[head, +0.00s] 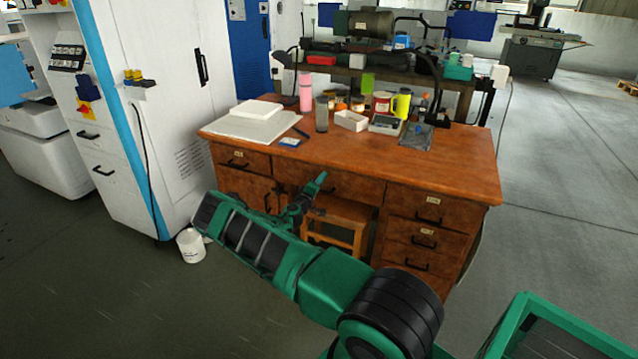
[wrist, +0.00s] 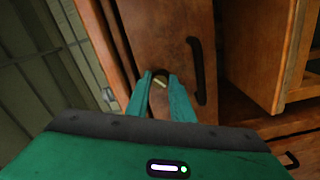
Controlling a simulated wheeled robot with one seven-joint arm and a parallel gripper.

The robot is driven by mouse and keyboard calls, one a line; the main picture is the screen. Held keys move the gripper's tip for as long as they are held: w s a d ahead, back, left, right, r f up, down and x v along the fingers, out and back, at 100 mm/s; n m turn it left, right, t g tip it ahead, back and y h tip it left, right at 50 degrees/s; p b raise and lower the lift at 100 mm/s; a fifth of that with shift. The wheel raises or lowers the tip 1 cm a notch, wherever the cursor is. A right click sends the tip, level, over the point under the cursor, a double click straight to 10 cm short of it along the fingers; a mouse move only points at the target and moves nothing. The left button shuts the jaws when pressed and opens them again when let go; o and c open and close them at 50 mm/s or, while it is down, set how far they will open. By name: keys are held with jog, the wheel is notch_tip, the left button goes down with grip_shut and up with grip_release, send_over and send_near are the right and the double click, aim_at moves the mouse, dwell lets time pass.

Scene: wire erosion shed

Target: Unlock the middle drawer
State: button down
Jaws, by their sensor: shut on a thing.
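The brown wooden desk (head: 455,172) has a middle drawer (head: 350,187) under its top, partly hidden by my arm. My gripper (head: 321,179) is at that drawer's front in the head view. In the wrist view my gripper (wrist: 161,78) has its two green fingers closed around a small pale yellow piece, which looks like a key (wrist: 160,83), at a dark round lock (wrist: 162,72). Most of the key is hidden between the fingertips. The drawer front (wrist: 165,35) appears turned on its side, with a black handle (wrist: 196,70) just right of the fingers. The drawer looks shut.
A wooden stool (head: 335,222) stands under the desk. Shut drawers with black handles (head: 408,265) are on the desk's right side. The desk top holds papers (head: 250,127), a pink bottle (head: 305,93) and a tray (head: 350,121). A white tub (head: 191,246) stands on the floor.

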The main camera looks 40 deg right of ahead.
jog(key=n, duration=0.5)
jog(key=shift+w+a+n, duration=0.15)
jog(key=shift+w+n, duration=0.1)
jog(key=shift+n, duration=0.15)
jog(key=shift+f+n, duration=0.1)
jog(key=shift+n, duration=2)
jog(key=c, duration=1.7)
grip_release()
jog(key=shift+f, duration=0.1)
jog(key=shift+o, duration=0.8)
jog(key=shift+s, duration=0.1)
jog(key=v, duration=1)
jog(key=shift+s+a, duration=0.15)
jog(key=shift+a, duration=0.15)
